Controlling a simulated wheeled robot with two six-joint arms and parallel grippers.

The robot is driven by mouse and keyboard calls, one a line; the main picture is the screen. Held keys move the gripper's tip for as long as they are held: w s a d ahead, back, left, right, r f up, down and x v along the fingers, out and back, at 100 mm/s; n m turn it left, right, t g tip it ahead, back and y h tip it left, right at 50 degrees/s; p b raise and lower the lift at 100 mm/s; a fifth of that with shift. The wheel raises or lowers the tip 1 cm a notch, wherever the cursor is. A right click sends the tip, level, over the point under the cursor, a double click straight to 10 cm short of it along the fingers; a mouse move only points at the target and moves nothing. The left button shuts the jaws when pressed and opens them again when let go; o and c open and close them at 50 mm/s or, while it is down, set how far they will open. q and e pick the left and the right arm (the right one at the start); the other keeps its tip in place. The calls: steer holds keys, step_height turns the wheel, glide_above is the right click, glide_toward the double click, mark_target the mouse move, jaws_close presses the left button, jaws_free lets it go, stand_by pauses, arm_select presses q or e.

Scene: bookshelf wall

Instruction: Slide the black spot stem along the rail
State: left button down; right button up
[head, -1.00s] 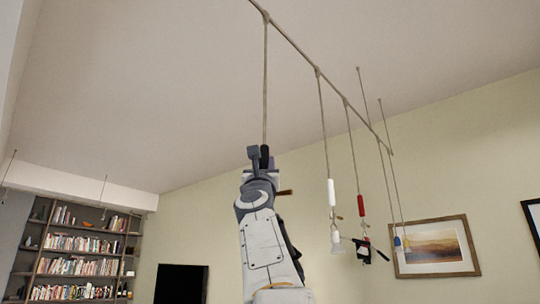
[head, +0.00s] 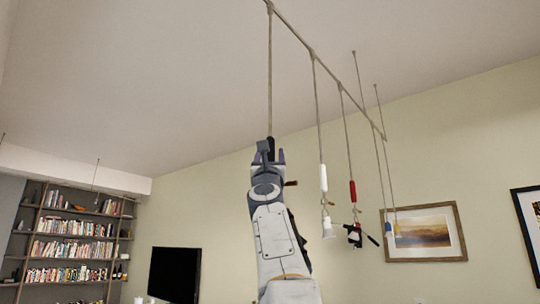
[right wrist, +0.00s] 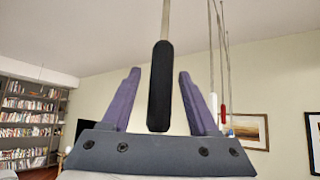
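The black-gripped stem (head: 270,75) hangs from the ceiling rail (head: 291,32), leftmost of the hanging stems in the head view. Its black grip (right wrist: 160,86) stands upright between the fingers of my right gripper (right wrist: 160,75). A gap shows on the left of the grip and a narrow one on the right, so the fingers look open around it. In the head view my right gripper (head: 268,155) covers most of the grip. The lamp below is hidden behind my arm; a small brown bar (head: 291,183) sticks out beside it. My left gripper is out of view.
To the right hang a stem with a white grip (head: 323,178), one with a red grip (head: 353,191) and others farther along. A framed picture (head: 424,232) is on the wall behind. A bookshelf (head: 70,240) and dark screen (head: 175,273) stand at the left.

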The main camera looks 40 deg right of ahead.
steer(key=b+v, duration=1)
steer(key=shift+s+f, duration=0.15)
steer(key=shift+f, duration=0.05)
steer(key=shift+a, duration=0.15)
stand_by(0.4)
